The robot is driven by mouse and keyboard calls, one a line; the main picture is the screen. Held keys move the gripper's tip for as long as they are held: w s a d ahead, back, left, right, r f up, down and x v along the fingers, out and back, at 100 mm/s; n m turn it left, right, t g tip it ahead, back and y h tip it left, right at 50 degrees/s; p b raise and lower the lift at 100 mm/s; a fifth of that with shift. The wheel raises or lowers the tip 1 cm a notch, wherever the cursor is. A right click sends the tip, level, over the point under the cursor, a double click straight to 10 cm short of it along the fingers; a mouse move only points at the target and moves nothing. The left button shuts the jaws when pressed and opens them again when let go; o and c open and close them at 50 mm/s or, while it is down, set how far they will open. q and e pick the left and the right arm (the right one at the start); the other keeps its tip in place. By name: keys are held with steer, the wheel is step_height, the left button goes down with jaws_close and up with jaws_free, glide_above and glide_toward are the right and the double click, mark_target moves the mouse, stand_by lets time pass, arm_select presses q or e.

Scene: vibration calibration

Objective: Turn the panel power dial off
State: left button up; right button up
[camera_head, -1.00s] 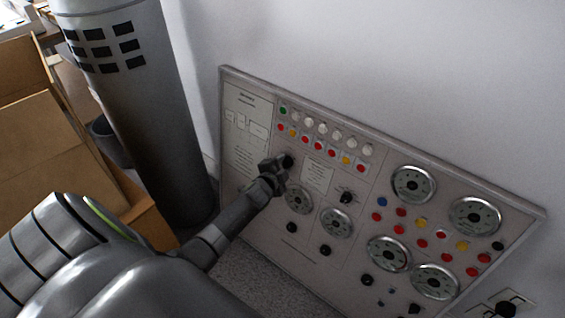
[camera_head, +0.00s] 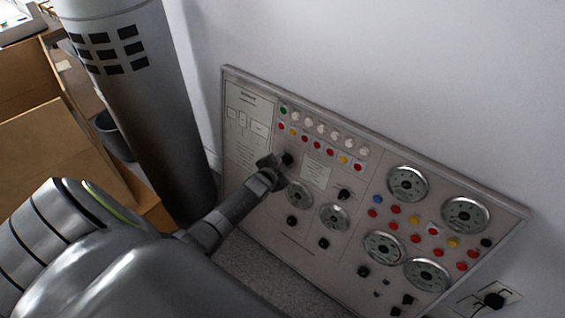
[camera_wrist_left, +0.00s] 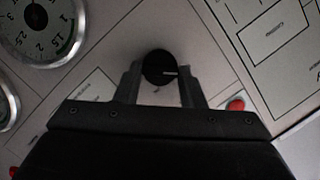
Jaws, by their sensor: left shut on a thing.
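The panel (camera_head: 300,240) leans against the wall, with gauges, lamps and black dials. My left gripper (camera_head: 277,163) is at the panel's upper left part, at the small black dial (camera_head: 288,158) below the row of red and yellow buttons. In the left wrist view the round black dial (camera_wrist_left: 158,67) sits between the two fingertips of my left gripper (camera_wrist_left: 160,74), which is shut on it. The dial's label is too small to read. My right gripper is not in view.
A red button (camera_wrist_left: 235,104) is close beside one finger in the wrist view. A large grey cylinder (camera_head: 150,110) stands left of the panel. Cardboard boxes (camera_head: 60,140) are at the far left. A small black switch (camera_head: 493,300) is on the wall at lower right.

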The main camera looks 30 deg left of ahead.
arm_select(q)
steer(key=shift+f, duration=0.1)
steer(key=o, duration=1)
steer(key=p+v, duration=0.3)
steer(key=v, duration=1.4)
steer(key=shift+s, duration=0.25)
